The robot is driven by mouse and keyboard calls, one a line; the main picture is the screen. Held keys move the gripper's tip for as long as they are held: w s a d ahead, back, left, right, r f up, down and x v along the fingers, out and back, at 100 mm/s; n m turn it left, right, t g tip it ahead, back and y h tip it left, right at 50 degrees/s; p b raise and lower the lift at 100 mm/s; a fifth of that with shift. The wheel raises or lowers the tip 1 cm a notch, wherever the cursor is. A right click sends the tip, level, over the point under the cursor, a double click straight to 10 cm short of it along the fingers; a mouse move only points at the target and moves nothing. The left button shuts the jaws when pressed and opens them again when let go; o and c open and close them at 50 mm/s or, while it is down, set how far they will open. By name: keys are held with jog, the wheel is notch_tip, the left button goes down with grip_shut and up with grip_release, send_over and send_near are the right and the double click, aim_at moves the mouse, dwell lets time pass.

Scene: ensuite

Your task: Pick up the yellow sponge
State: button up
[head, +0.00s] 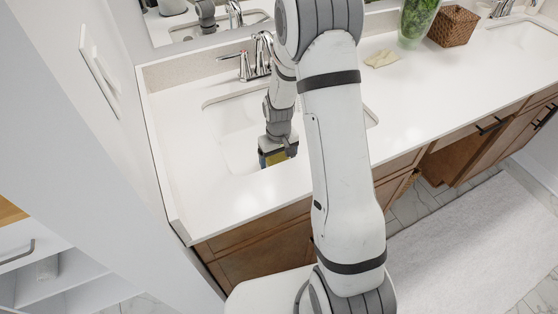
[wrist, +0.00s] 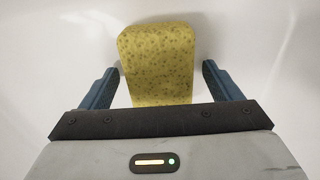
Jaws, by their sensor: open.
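The yellow sponge (wrist: 158,62) lies on a white surface in the wrist view, a rounded block with darker speckles. My gripper (wrist: 160,88) is open, with one blue finger on each side of the sponge and a gap between each finger and it. The sponge's near end is hidden behind the gripper body. In the head view my gripper (head: 278,155) points down into the left sink basin (head: 225,125). A bit of yellow shows at its fingers there; the arm hides much of the basin.
A chrome faucet (head: 258,55) stands behind the basin. A pale yellowish object (head: 381,58), a green plant vase (head: 416,22) and a brown woven basket (head: 453,26) stand on the white counter (head: 440,85) to the right. A wall (head: 105,60) closes the left side. The counter's front right is clear.

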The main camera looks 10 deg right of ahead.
aim_at(278, 157)
jog(key=shift+c, duration=0.3)
jog(key=c, duration=1.1)
notch_tip(278, 157, up, 10)
